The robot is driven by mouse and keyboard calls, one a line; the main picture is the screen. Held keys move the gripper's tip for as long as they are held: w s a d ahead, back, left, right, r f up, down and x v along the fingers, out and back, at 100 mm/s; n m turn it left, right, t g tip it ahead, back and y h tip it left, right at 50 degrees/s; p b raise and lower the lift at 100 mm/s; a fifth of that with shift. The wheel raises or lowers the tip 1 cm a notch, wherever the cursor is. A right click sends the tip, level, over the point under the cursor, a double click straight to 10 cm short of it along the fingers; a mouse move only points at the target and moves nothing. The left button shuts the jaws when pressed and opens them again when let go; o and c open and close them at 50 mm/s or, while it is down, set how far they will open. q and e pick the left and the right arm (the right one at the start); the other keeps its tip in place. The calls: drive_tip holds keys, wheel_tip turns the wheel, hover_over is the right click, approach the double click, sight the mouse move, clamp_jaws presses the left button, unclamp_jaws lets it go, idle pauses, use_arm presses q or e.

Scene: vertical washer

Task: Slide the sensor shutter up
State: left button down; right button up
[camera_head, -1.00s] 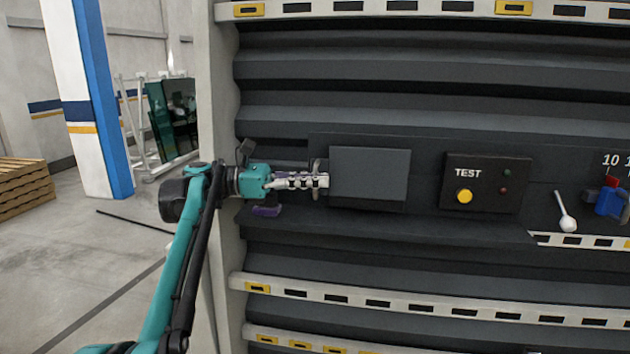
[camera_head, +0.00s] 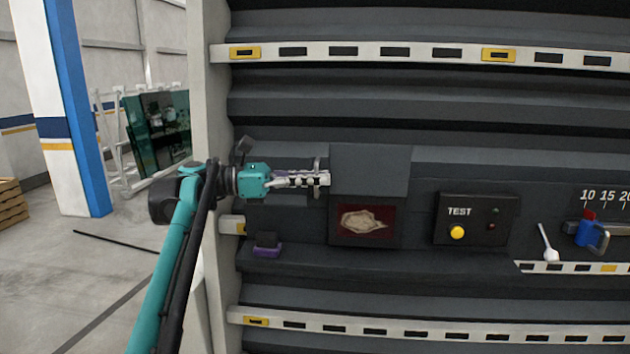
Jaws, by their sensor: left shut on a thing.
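The sensor shutter (camera_head: 371,170) is a flat dark grey plate on the machine's front. It stands raised, with a dark red window (camera_head: 366,221) bearing a pale, irregular patch uncovered below it. My left gripper (camera_head: 322,179) comes in from the left and is shut at the shutter's left edge, on what looks like its handle. The fingers hide most of that handle. My right gripper is not in view.
A black TEST box (camera_head: 473,221) with a yellow button is right of the window. Farther right are a white lever (camera_head: 548,243) and a blue device (camera_head: 588,233). A small purple-based item (camera_head: 267,244) sits on the ledge at left. A blue and white pillar (camera_head: 68,110) stands far left.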

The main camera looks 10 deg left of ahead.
use_arm(q)
drive_tip(key=shift+f, duration=0.1)
drive_tip(key=c, duration=1.9)
unclamp_jaws()
drive_tip(key=shift+c, duration=0.2)
drive_tip(key=s+a, duration=0.2)
drive_tip(key=a, duration=0.9)
drive_tip(key=shift+s+a, duration=0.15)
drive_tip(key=shift+a, duration=0.2)
